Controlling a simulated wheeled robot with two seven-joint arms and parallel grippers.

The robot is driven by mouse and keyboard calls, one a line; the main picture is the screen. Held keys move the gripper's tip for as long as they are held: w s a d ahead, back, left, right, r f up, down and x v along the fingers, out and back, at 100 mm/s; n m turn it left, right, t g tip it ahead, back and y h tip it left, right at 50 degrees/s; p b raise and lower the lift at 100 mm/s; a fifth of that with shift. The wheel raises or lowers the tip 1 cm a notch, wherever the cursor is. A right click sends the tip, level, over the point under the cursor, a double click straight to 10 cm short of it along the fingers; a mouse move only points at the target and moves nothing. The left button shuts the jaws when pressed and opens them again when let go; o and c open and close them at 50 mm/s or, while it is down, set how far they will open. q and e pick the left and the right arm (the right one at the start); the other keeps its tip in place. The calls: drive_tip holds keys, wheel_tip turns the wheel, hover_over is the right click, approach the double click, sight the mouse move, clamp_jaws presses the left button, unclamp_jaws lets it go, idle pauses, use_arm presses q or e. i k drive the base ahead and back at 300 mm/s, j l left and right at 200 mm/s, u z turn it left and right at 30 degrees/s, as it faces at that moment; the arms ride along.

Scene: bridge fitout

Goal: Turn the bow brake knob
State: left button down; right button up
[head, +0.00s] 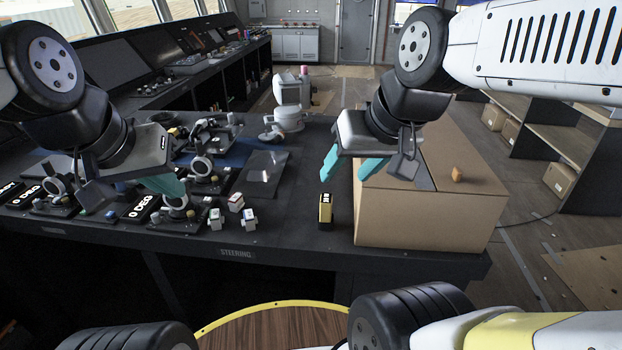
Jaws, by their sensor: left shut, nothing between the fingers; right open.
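Several small control panels with round ring-like handles and knobs sit on the left part of the dark console (300,240). One ring handle (201,167) stands just right of my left gripper, another (55,186) further left. I cannot tell which of these is the bow brake knob; no such label is readable. My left gripper (168,186) is shut with teal fingertips low over the panels, in front of part of them. It holds nothing visible; whether it touches a knob is unclear. My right gripper (349,166) is open and empty, above the console beside the cardboard box (430,220).
Small white-topped blocks (236,202) and a yellow-black item (326,209) stand near the console's front edge. A flat dark plate (262,174) lies mid-console. A "STEERING" label (237,253) marks the front.

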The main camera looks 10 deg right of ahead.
sight(37, 203)
drive_tip(key=u, duration=1.4)
drive_tip(key=i+j, duration=0.15)
drive_tip(key=i, duration=0.25)
drive_tip(key=z, duration=2.35)
